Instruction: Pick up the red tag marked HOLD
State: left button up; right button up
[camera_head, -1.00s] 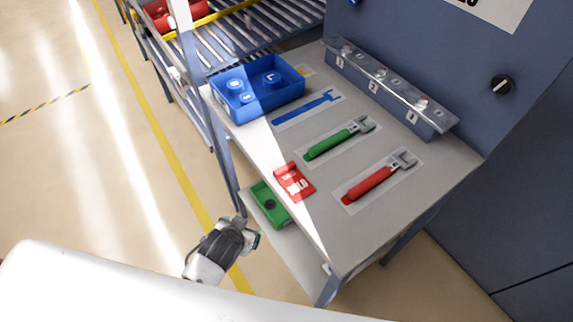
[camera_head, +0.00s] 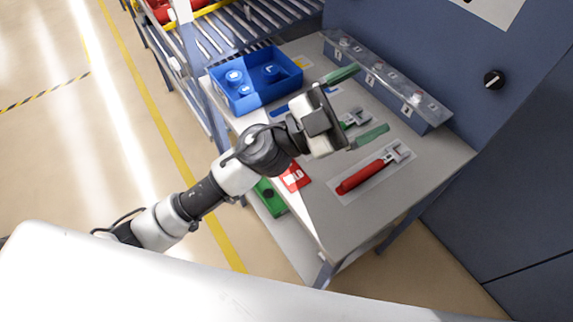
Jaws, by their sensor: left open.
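The red tag (camera_head: 295,178) with white lettering lies on the grey table top (camera_head: 350,225) near its left edge. Its upper left part is hidden behind my left arm, and the lettering is too small to read with certainty. My left gripper (camera_head: 356,105) is open above the table, its two green-tipped fingers wide apart. It is beyond the tag, up and to the right of it in the view, over the green wrench (camera_head: 357,117). My right gripper is not in view.
A red wrench (camera_head: 370,175) lies right of the tag. A blue bin (camera_head: 245,98) stands at the table's far left corner, and a metal-topped block with buttons (camera_head: 400,92) along the back. A green tray (camera_head: 268,198) sits on a lower shelf. The table's front is clear.

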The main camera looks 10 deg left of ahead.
pick_arm(q)
jog(key=s+d+f+m+g+y, duration=0.2)
jog(key=s+d+f+m+g, duration=0.15)
jog(key=m+g, duration=0.65)
jog(key=n+y, duration=0.3)
jog(key=y, duration=1.6)
send_near(291, 172)
notch_tip(291, 172, up, 2)
jog(key=w+a, duration=0.2)
jog(key=a, duration=0.1)
jog(key=f, duration=0.2)
jog(key=f+p, duration=0.1)
jog(key=f, duration=0.1)
jog(key=shift+s+d+f, duration=0.1)
jog(key=shift+s+d, duration=0.05)
jog(key=shift+d, duration=0.1)
jog(key=shift+d+f+p, duration=0.1)
jog(key=shift+f+p, duration=0.45)
notch_tip(291, 172, down, 4)
jog(key=shift+d+r+p, duration=0.15)
jog(key=shift+d+p, duration=0.05)
jog(key=shift+p, duration=0.5)
jog(key=shift+f, duration=0.45)
jog(key=c, duration=1)
